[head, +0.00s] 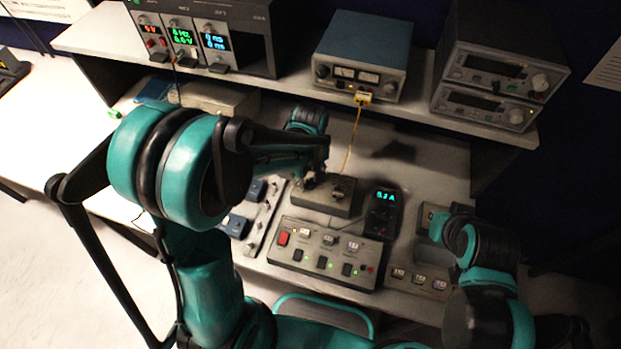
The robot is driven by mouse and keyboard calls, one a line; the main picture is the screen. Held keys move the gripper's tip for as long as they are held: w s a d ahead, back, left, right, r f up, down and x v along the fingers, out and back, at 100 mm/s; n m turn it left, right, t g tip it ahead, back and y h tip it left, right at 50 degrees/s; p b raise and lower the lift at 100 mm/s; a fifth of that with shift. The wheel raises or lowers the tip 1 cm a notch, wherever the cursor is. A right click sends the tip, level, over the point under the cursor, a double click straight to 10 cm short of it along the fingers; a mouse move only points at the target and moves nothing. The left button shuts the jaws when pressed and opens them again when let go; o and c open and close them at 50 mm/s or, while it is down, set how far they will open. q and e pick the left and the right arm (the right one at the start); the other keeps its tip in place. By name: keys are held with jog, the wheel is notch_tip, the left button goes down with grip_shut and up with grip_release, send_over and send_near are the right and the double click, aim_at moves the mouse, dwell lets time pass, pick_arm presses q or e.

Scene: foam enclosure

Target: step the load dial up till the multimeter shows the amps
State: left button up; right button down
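The multimeter (382,215) is a dark handheld unit standing on the bench, with a lit cyan display that seems to read 0.2 A; the digits are small. Left of it lies a grey-brown box (326,204) with dial knobs on top, which looks like the load box. One knob (338,189) shows clear of the gripper. My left gripper (311,180) is at the left part of this box's top, pointing down, and hides what lies under it. Its fingers are too small and dark to judge. My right gripper (437,226) is over the bench right of the multimeter, its fingers unclear.
A switch panel (321,262) with a red switch and green lights lies in front of the box. Blue parts sit on a panel (262,222) to the left. A blue power supply (363,58) on the shelf above has a yellow cable (351,140) hanging down.

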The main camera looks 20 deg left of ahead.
pick_arm(q)
grip_shut()
jog(key=shift+m, duration=0.4)
jog(key=m+b, duration=0.1)
jog(key=m, duration=0.2)
jog(key=shift+m, duration=2.5)
jog(key=shift+b, duration=0.3)
jog(key=shift+o, duration=1.8)
grip_release()
